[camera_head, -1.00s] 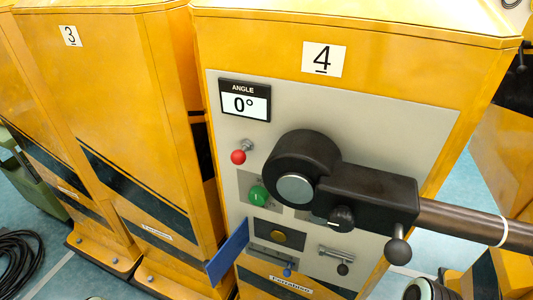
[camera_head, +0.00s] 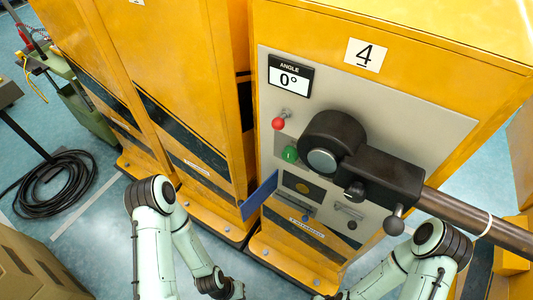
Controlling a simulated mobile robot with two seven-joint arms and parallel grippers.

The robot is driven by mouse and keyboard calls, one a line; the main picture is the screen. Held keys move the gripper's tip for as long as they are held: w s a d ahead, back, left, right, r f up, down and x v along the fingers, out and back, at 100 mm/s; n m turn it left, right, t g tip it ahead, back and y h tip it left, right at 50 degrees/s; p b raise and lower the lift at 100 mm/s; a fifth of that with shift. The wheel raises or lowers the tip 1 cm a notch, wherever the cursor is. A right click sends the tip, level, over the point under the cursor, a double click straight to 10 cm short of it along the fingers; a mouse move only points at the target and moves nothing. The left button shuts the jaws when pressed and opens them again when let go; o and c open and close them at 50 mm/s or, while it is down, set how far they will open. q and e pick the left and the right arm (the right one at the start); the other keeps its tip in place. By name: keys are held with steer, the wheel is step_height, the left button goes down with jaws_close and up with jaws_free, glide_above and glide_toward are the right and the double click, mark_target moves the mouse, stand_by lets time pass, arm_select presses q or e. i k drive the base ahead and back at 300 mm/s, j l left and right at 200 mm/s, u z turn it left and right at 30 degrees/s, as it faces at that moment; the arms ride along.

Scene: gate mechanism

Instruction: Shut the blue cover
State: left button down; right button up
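The blue cover (camera_head: 259,195) stands open on the lower left of the grey panel of cabinet 4, swung out toward the left. Beside it on the panel is a dark recess with a round yellowish button (camera_head: 302,188), uncovered. A small blue knob (camera_head: 305,218) shows below the recess. My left arm comes in at the lower left and my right arm at the lower right, both below the cover and apart from it. Their grippers are at or beyond the bottom edge, and no fingertips can be made out.
A black barrier mechanism (camera_head: 335,142) with a long bar (camera_head: 470,215) juts out from the panel to the right. A red knob (camera_head: 278,123) and green button (camera_head: 290,154) sit above the cover. Coiled black cable (camera_head: 55,185) and cardboard boxes (camera_head: 30,270) are at the left.

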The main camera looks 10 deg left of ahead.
mark_target(248, 208)
steer(key=k+z, duration=0.1)
steer(key=k, duration=0.5)
steer(key=z, duration=1.45)
steer(key=k+j, duration=0.1)
steer(key=j, duration=1.1)
steer(key=k+j+z, duration=0.1)
steer(key=j, duration=0.55)
steer(key=k+j, duration=0.15)
steer(key=j, duration=0.45)
